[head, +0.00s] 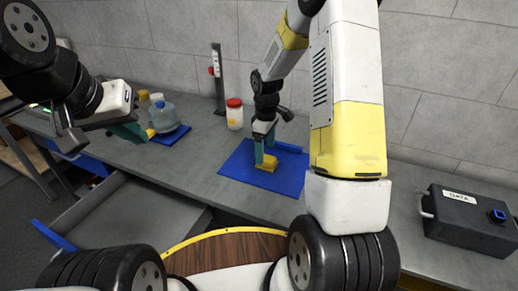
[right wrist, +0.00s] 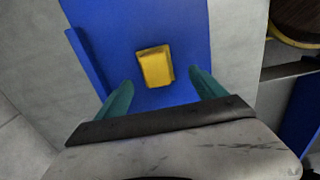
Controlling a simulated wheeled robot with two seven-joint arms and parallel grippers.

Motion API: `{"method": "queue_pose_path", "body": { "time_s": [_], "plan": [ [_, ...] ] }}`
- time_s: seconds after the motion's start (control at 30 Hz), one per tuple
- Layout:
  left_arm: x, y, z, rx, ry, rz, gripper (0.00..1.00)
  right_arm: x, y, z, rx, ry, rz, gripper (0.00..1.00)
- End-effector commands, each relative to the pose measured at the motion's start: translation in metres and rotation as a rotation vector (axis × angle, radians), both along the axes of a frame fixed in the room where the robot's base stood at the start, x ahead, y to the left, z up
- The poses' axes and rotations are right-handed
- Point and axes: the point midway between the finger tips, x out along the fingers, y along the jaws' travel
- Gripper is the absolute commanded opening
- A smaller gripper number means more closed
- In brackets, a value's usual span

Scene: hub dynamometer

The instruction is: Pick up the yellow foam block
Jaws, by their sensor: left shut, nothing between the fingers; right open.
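The yellow foam block (head: 268,163) lies on a blue mat (head: 236,168) on the grey bench in the head view. It also shows in the right wrist view (right wrist: 155,66), ahead of the fingers and roughly between their lines. My right gripper (head: 265,150) is open above the block, its teal fingers pointing down; in the right wrist view (right wrist: 160,92) nothing is between them. My left gripper (head: 145,133) is shut and empty at the left, near the bottles.
A jar with a red lid (head: 234,113) stands behind the mat. A water bottle (head: 163,115) stands on a small blue mat at left. A dark box labelled DATA (head: 467,222) is at right. An open drawer (head: 135,218) sticks out in front of the bench.

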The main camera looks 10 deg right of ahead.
Motion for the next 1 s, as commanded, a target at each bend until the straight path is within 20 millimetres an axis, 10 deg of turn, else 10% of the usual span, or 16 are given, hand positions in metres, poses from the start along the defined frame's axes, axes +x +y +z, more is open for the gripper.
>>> {"method": "queue_pose_path", "body": {
  "time_s": [0.3, 0.63, 1.0],
  "plan": [
    [0.000, 0.000, 0.000, 0.000, 0.000, 0.000, 0.00, 0.003, -0.007, -0.044, 0.000, 0.002, -0.001, 0.80],
    [0.000, 0.000, 0.000, 0.000, 0.000, 0.000, 0.00, 0.003, -0.008, -0.050, 0.000, 0.000, -0.002, 0.78],
    [0.000, 0.000, 0.000, 0.000, 0.000, 0.000, 0.00, 0.003, -0.007, -0.049, 0.001, -0.001, -0.002, 0.13]
  ]
}}
